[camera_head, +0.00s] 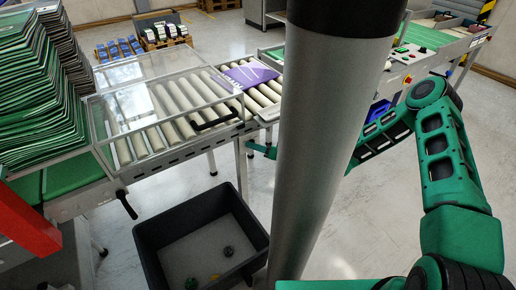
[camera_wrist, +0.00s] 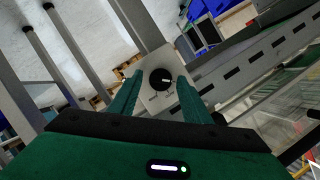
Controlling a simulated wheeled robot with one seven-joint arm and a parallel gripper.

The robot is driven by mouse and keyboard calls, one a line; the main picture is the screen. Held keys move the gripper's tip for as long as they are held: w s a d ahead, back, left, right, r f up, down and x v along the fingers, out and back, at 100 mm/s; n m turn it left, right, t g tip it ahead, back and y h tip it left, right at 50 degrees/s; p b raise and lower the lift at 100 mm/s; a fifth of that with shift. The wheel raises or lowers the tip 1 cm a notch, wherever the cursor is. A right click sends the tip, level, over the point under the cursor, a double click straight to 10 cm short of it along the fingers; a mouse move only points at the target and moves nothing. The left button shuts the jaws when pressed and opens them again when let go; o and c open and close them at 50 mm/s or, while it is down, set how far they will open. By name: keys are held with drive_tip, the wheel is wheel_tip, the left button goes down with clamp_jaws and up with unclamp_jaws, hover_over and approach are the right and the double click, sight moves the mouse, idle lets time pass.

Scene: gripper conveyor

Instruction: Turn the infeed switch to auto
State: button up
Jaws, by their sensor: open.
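The infeed switch is a round black knob (camera_wrist: 161,79) with a small white pointer mark, which points to the right in the wrist view. It sits on a pale grey plate (camera_wrist: 150,62) with small lettering too small to read. My gripper (camera_wrist: 159,84) is open, with one green finger on each side of the knob. Whether the fingers touch the knob, I cannot tell. In the head view the switch is not visible, and my column hides most of the gripper end of my arm.
Stacked green sheets (camera_head: 40,95) are at left. A panel with buttons (camera_head: 408,52) is at the right-hand table. Floor at right is clear.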

drive_tip(key=shift+a, duration=0.1)
drive_tip(key=c, duration=1.1)
drive_tip(key=shift+o, duration=0.2)
